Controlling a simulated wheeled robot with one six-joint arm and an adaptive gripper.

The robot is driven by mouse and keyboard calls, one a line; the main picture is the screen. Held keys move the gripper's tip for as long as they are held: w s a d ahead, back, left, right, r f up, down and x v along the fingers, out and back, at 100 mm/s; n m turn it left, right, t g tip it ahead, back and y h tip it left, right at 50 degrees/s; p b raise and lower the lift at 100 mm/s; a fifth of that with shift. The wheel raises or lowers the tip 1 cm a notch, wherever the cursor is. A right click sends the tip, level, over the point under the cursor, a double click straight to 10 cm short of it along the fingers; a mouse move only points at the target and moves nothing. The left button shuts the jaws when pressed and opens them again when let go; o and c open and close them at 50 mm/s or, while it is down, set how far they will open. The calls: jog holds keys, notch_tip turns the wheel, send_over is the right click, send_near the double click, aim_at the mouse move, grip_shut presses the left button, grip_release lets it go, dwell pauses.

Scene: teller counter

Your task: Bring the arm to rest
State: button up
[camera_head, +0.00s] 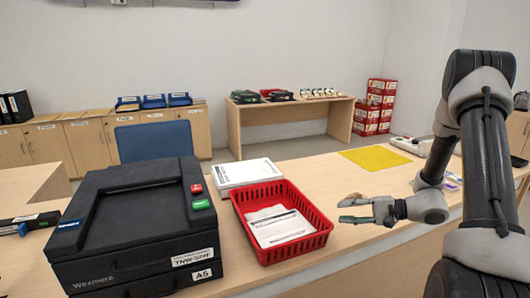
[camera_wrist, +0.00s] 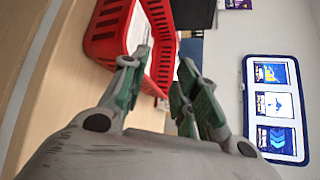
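My gripper (camera_head: 347,209) is held above the counter, just right of the red basket, pointing left in the head view. In the wrist view its two green-padded fingers (camera_wrist: 158,88) stand apart with nothing between them. My arm reaches in from the right side of the head view. The red basket (camera_head: 318,236) stands on the counter and holds white papers (camera_head: 280,226). It also shows beyond the fingertips in the wrist view (camera_wrist: 103,40).
A black printer (camera_head: 135,228) with red and green buttons stands left of the basket. A white paper stack (camera_head: 247,172) lies behind the basket. A yellow mat (camera_head: 375,157) lies on the counter (camera_head: 330,180) behind my gripper. The counter between mat and basket is clear.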

jog(key=s+d+g+h, duration=0.1)
jog(key=s+g+h, duration=0.35)
jog(key=s, duration=0.85)
jog(key=s+d+r+n+g+h, duration=0.1)
jog(key=s+d+r+n+h, duration=0.3)
jog(key=r, duration=0.3)
jog(key=s+d+r+n+g+h, duration=0.1)
jog(key=s+d+r+n+h, duration=0.2)
jog(key=s+r, duration=0.4)
notch_tip(320, 180, up, 9)
jog(key=s+a+n+t+h, duration=0.1)
jog(key=a+n+t+h, duration=0.1)
jog(key=t, duration=0.3)
jog(key=shift+r, duration=0.2)
jog(key=shift+s+a, duration=0.1)
